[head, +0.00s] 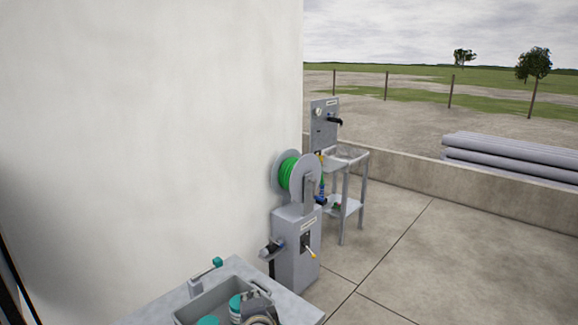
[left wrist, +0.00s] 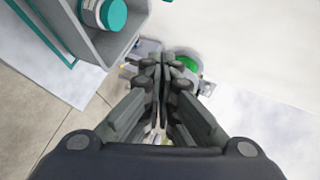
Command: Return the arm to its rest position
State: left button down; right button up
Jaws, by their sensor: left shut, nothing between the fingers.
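My left gripper (left wrist: 160,68) shows in the left wrist view with its dark fingers together and nothing between them. It points toward the hose reel, with the grey tote (left wrist: 128,38) beside it at upper left. In the head view the tote (head: 196,308) sits on a grey table at the bottom edge, partly cut off. It holds teal-capped containers (head: 236,303) and a pale coiled item. I cannot clearly make out the left gripper in the head view. My right gripper is not in view.
A grey cabinet (head: 296,250) carries a reel of green hose (head: 290,173) beside the white wall (head: 150,120). Behind it stand a grey stand (head: 345,155) and a gauge panel (head: 322,132). The paved floor (head: 430,260) at right is clear, bounded by a low wall.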

pick_arm(q)
jog(key=s+a+f+n+g+h, duration=0.1)
jog(key=s+a+f+n+g, duration=0.25)
jog(key=s+f, duration=0.4)
jog(key=s+a+f+n+g, duration=0.2)
jog(key=s+a+f+n, duration=0.25)
jog(key=s, duration=0.65)
jog(key=s+a+n+g+h, duration=0.1)
jog(key=s+a+n+g, duration=0.1)
jog(key=s, duration=0.9)
jog(key=s+a+n+g+h, duration=0.1)
jog(key=s+n+g, duration=0.1)
jog(key=s, duration=0.9)
notch_tip(320, 180, down, 33)
jog(key=s+g+b, duration=0.1)
jog(key=g+b, duration=0.1)
jog(key=b, duration=0.4)
jog(key=s+a+f+b, duration=0.3)
jog(key=s+f+b, duration=0.1)
jog(key=s+f, duration=1.2)
notch_tip(320, 180, down, 4)
jog(key=shift+s+f+g, duration=0.1)
jog(key=shift+s+g, duration=0.25)
jog(key=shift+s, duration=0.05)
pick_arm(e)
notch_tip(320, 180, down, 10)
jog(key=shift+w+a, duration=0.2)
